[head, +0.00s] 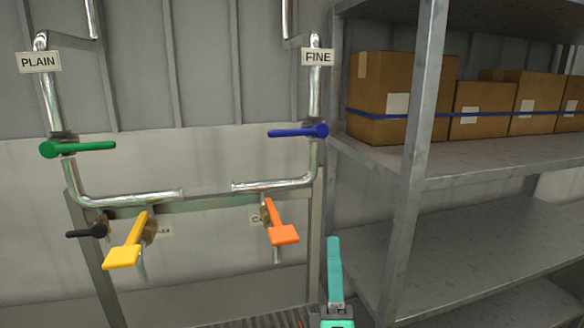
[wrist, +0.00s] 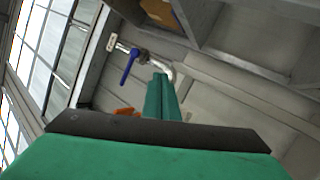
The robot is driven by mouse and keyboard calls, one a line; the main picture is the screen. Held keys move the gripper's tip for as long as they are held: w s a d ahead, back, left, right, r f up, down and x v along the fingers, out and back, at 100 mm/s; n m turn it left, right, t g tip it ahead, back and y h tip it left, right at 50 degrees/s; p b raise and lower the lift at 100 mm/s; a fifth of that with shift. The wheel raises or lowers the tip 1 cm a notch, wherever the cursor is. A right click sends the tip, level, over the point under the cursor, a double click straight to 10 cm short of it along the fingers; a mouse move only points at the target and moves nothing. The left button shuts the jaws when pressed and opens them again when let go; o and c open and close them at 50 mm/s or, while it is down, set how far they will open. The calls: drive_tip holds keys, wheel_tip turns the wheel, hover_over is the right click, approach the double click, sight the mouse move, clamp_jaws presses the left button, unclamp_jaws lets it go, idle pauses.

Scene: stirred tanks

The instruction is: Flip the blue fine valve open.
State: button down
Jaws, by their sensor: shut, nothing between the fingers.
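The blue fine valve handle (head: 296,132) sits on the right vertical pipe, under the sign "FINE" (head: 317,57). It points left, level and crosswise to the pipe. In the wrist view the blue handle (wrist: 130,66) shows beyond my fingertips, a little to their left. My gripper (head: 334,241) is at the lower right in the head view, below the blue handle and slightly to its right, with teal fingers pointing up. The fingers are shut and empty, apart from the handle. In the wrist view my gripper (wrist: 160,76) shows its fingers together.
A green handle (head: 80,148) is on the left pipe, under the sign "PLAIN" (head: 38,62). Yellow (head: 125,250) and orange (head: 281,230) levers stick out below. A metal shelf post (head: 412,170) and boxes (head: 390,90) stand close on the right.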

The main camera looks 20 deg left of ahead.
sight(294, 133)
drive_tip(key=a+r+n+g+y, duration=0.2)
drive_tip(key=r+n, duration=0.4)
drive_tip(key=n, duration=0.4)
drive_tip(key=w+a+r+n+g+y, duration=0.1)
drive_tip(key=a+r+n+g+y, duration=0.1)
drive_tip(key=r+n, duration=0.4)
drive_tip(key=a+n+y, duration=0.1)
drive_tip(key=a+n, duration=0.1)
drive_tip(key=n, duration=0.1)
drive_tip(key=shift+n+g+y, duration=0.3)
drive_tip(key=shift+n, duration=0.1)
drive_tip(key=shift+w, duration=0.15)
drive_tip(key=x, duration=1)
drive_tip(key=shift+r, duration=0.1)
